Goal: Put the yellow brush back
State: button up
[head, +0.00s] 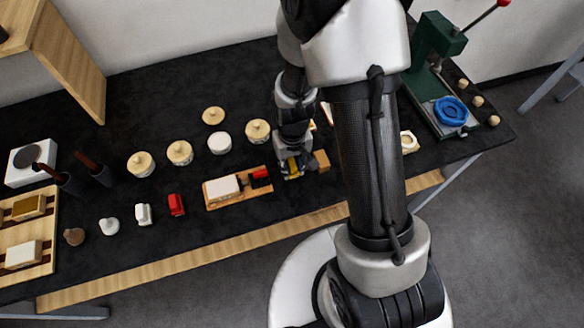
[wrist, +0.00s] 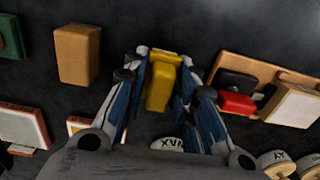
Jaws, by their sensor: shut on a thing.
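The yellow brush (wrist: 161,84) is a small yellow block between the two fingers of my gripper (wrist: 162,98) in the wrist view. My gripper is shut on it. In the head view the yellow brush (head: 292,165) shows just below my gripper (head: 294,170), low over the black bench top, between a wooden board and a tan block. I cannot tell whether it touches the bench. The fingers and wrist hide part of it. The wooden board (head: 213,206) carries a white block (head: 222,188), a black piece and a red piece (head: 260,176).
The tan block (head: 322,160) stands close on the right. Several round jars, one white (head: 219,143), stand behind the board. Small red (head: 176,204) and white (head: 143,214) items stand left. A green press (head: 435,45) and blue ring (head: 450,111) are far right. The back middle is clear.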

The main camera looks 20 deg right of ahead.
jog(key=shift+f, duration=0.65)
jog(key=shift+f, duration=0.15)
jog(key=o, duration=1)
